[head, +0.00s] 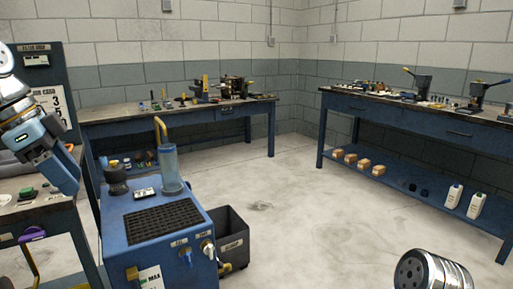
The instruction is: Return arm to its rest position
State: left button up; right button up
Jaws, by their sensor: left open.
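My left gripper (66,183) comes in at the left edge, its blue fingers pointing down and to the right. It is open, with nothing seen between the fingers. It appears in front of or above the left bench (62,222); the exact gap cannot be told. A rounded silver part of my right arm shows at the bottom right; no right fingers are in view.
A blue machine cart (145,222) with a clear cylinder (170,168) stands centre left, beside a dark bin (233,235). A back bench (180,113) and right bench (425,113) hold tools. Two white bottles (476,205) stand on the lower shelf. The middle floor is clear.

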pick_arm(q)
jog(key=w+d+f+n, duration=0.1)
jog(key=w+d+f, duration=0.2)
jog(key=w+f, duration=0.4)
jog(key=w+d+f+n, duration=0.25)
jog(key=w+f, duration=0.25)
jog(key=f, duration=0.5)
jog(key=w+d+f+n+g, duration=0.1)
jog(key=d+f, duration=0.3)
jog(key=f, duration=0.8)
jog(key=w+d+f+n, duration=0.2)
jog(key=d+f, duration=0.2)
jog(key=f, duration=0.7)
jog(key=s+d+f+n, duration=0.1)
jog(key=s+d+f, duration=0.25)
jog(key=f, duration=0.45)
jog(key=s+d+f+n, duration=0.2)
jog(key=s+f, duration=0.3)
jog(key=f, duration=0.3)
jog(key=s+d+f+n, duration=0.2)
jog(key=s+f, duration=0.2)
jog(key=s, duration=0.5)
jog(key=s+d+f+n, duration=0.1)
jog(key=s+d+f, duration=0.1)
jog(key=s+f, duration=0.3)
jog(key=s, duration=0.4)
jog(key=shift+s+d+f+n+g, duration=0.3)
jog(key=shift+s+d+n+g, duration=0.05)
jog(key=shift+s+g, duration=0.05)
